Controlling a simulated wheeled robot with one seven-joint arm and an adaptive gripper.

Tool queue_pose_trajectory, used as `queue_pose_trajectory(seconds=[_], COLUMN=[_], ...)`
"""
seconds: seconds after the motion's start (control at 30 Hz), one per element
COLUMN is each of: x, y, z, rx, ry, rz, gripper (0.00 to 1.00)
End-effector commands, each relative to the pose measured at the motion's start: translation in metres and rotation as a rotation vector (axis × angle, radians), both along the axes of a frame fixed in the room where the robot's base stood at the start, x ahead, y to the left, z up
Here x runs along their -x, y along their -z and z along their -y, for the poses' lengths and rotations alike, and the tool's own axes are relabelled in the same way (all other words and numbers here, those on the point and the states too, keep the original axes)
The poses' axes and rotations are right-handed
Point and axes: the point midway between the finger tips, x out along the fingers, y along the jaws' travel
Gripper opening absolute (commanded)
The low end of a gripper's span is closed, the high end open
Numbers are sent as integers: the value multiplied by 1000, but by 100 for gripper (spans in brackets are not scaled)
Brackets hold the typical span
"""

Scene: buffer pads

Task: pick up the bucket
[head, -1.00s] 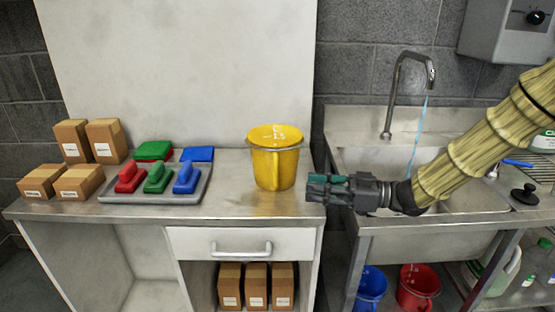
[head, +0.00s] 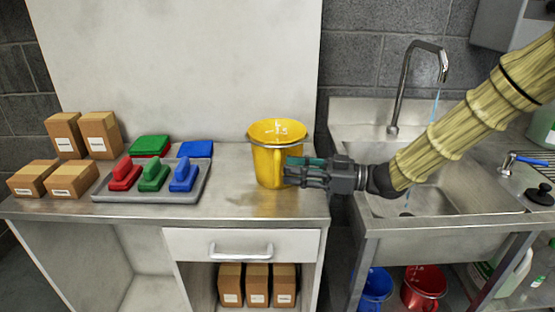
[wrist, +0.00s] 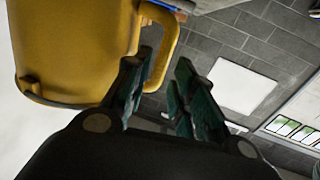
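The yellow bucket (head: 266,155) stands upright near the right end of the steel counter. My gripper (head: 288,172) reaches in from the right and overlaps the bucket's lower right side in the head view. In the wrist view, the bucket (wrist: 75,45) fills the upper left, with its side handle (wrist: 172,40) in front of my gripper (wrist: 166,58). The two fingers are spread apart, and the handle's lower part shows between them. I cannot tell whether either finger touches it.
A grey tray (head: 110,196) with red, green and blue pads lies left of the bucket. Cardboard boxes (head: 72,178) stand at the far left. Right of the counter is a sink (head: 440,240) with a running tap (head: 402,90). Blue (head: 376,288) and red (head: 424,284) buckets sit below it.

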Motion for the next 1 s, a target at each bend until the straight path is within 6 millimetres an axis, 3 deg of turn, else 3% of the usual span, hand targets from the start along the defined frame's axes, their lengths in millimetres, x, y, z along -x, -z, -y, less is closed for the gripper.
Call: queue_pose_trajectory(seconds=[0.33, 0.6, 0.77, 1.0], x=[-7, -8, -8, -8], y=[-3, -3, -3, -4], z=[-42, -47, -47, -46], rx=[1, 0, 0, 0], ry=[-2, -2, -2, -1], rz=[1, 1, 0, 1], gripper=[26, 26, 0, 0])
